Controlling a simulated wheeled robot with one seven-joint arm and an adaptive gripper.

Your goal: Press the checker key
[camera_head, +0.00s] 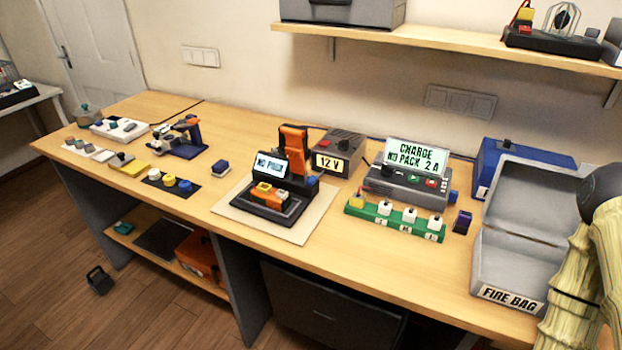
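A black device (268,210) with a small lit screen reading "NO PACK" (270,165) stands on a pale mat (230,211) in the middle of the bench. It has an upright orange part (293,140) at its back. A yellow key-like piece (264,187) and an orange-edged piece sit on its front; I cannot tell for sure which is the checker key. Nothing touches the device. My gripper is not seen in this view.
Behind it stand a "12 V" box (345,143) and a charger (408,188) reading "CHARGE NO PACK 2 A". A green strip (393,225) with white plugs and an open grey fire bag box (512,262) are to the right. The bench's front edge beside the mat is clear.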

